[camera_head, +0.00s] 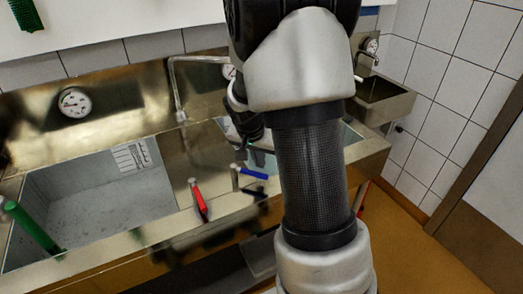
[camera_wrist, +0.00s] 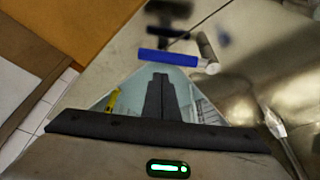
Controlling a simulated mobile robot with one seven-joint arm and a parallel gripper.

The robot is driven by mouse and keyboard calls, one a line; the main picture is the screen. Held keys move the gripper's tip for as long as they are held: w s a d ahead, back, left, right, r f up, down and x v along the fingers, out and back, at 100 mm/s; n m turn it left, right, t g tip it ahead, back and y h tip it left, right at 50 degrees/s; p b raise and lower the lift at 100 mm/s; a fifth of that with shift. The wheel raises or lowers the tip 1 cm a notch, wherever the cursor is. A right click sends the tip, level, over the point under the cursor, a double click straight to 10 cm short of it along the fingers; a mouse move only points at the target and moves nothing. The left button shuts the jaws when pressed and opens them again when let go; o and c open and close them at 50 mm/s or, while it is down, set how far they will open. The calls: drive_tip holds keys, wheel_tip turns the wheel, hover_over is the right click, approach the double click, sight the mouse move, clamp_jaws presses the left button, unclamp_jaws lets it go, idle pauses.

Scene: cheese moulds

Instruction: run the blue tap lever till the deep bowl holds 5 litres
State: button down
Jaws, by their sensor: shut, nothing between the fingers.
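The blue tap lever (camera_head: 252,172) lies on the steel counter's front edge, right of a red lever. In the wrist view the blue lever (camera_wrist: 167,57) lies crosswise beyond my fingertips, apart from them. My gripper (camera_wrist: 160,78) is shut and empty, its dark fingers seen against a pale blue basin (camera_wrist: 130,92). This basin, also partly visible behind my arm in the head view (camera_head: 262,160), may be the deep bowl; I cannot tell for sure. A pale marked panel shows on its wall. Its water level cannot be read.
A second basin (camera_head: 95,195) with a marked scale panel is at left, with a green handle (camera_head: 33,230) at its edge. The red lever (camera_head: 199,200) stands beside the blue one. A bent pipe (camera_head: 176,88) rises behind. A small sink (camera_head: 382,100) is at back right.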

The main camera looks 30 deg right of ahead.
drive_tip(key=shift+s+a+f, duration=0.15)
drive_tip(key=shift+s+a, duration=0.3)
drive_tip(key=shift+f, duration=0.1)
drive_tip(key=shift+s+a+f+m+b, duration=0.3)
drive_tip(key=shift+a+b, duration=0.1)
drive_tip(key=shift+b, duration=0.75)
drive_tip(key=shift+s+a+r, duration=0.15)
drive_tip(key=shift+s+r, duration=0.05)
drive_tip(key=shift+r, duration=0.1)
